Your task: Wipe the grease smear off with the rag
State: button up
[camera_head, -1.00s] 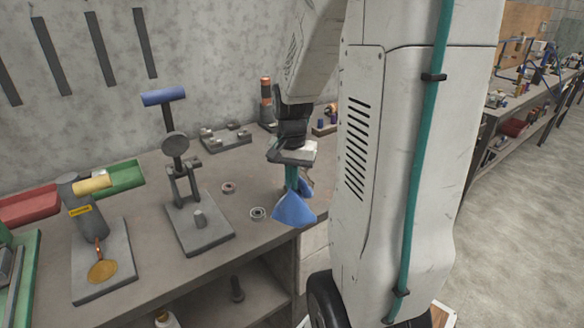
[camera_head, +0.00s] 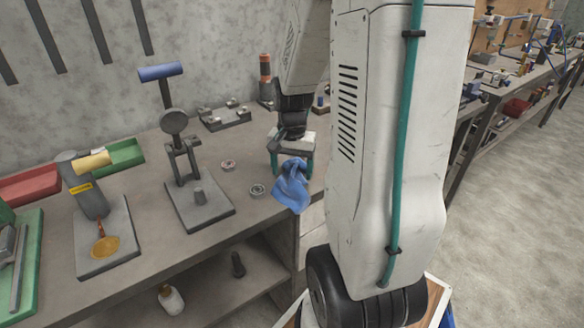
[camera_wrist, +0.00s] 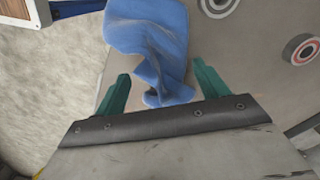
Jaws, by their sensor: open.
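The blue rag (camera_head: 291,184) lies crumpled at the front edge of the workbench, partly hanging over it, in the head view. It also shows in the wrist view (camera_wrist: 150,30), bunched beyond and between my fingertips. My gripper (camera_head: 291,165) has its teal fingers spread apart just above and behind the rag. In the wrist view my gripper (camera_wrist: 160,85) is open, with a finger on each side of the rag's near end and no grip on it. I cannot make out a grease smear in either view.
Two bearing rings (camera_head: 228,165) (camera_head: 257,190) lie left of the rag. A press with a blue handle (camera_head: 160,72) and one with a yellow handle (camera_head: 93,163) stand further left. Red (camera_head: 30,186) and green (camera_head: 122,156) trays sit behind. A bottle (camera_head: 171,300) is on the lower shelf.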

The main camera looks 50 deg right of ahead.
jog(key=shift+f, duration=0.15)
jog(key=shift+f, duration=1.05)
grip_shut()
jog(key=shift+r, duration=0.5)
jog(key=shift+r, duration=0.35)
